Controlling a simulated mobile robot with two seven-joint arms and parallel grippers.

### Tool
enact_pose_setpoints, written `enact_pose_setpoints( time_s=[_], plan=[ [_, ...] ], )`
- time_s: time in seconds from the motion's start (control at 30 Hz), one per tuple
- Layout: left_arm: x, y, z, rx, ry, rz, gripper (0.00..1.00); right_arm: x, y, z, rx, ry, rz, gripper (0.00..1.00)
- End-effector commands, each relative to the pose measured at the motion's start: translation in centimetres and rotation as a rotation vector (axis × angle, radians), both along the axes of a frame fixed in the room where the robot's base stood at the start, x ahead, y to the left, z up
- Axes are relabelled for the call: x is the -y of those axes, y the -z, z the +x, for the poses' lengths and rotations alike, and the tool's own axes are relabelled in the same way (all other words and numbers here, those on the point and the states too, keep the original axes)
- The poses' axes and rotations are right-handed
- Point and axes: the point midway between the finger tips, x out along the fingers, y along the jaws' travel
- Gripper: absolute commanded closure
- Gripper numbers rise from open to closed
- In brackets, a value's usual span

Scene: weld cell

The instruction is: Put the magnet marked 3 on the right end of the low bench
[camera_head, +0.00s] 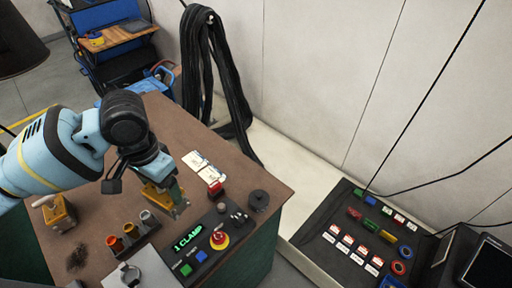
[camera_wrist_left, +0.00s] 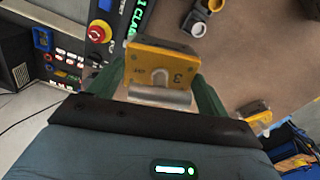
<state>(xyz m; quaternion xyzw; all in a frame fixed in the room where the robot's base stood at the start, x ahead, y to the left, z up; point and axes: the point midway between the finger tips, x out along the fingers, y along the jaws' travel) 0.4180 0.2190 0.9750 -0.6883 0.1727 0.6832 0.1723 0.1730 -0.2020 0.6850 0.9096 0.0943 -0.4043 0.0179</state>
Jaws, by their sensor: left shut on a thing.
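My left gripper (camera_head: 172,202) comes in from the left over the brown-topped bench (camera_head: 172,125). It is shut on a yellow magnet (camera_head: 152,196), which it seems to hold above the bench top, close to the control panel. In the left wrist view, the magnet marked 3 (camera_wrist_left: 148,62) sits between the green fingers of the gripper (camera_wrist_left: 160,85), its number facing the camera. A second yellow magnet (camera_head: 57,214) stands at the left of the bench; its number cannot be read. My right gripper is not in view.
A control panel (camera_head: 207,240) with a red stop button (camera_head: 219,238) and green display lies on the bench. A rack of small cups (camera_head: 130,240), white cards (camera_head: 203,167) and a dark round piece (camera_head: 259,200) are near. A black button console (camera_head: 340,255) stands to the right.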

Motion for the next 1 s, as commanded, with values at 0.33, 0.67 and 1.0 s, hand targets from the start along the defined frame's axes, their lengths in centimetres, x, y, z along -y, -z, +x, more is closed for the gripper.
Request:
enact_pose_setpoints(
  time_s=[0.33, 0.67, 1.0],
  plan=[
    [0.3, -0.5, -2.5, -0.001, -0.338, -0.002, 0.93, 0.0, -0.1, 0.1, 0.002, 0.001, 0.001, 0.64],
    [0.4, -0.6, -3.6, -0.004, -0.487, -0.002, 0.93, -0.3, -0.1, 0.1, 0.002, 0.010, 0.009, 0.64],
    [0.5, -0.6, -3.7, -0.004, -0.494, -0.002, 0.93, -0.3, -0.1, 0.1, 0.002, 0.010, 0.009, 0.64]
  ],
)
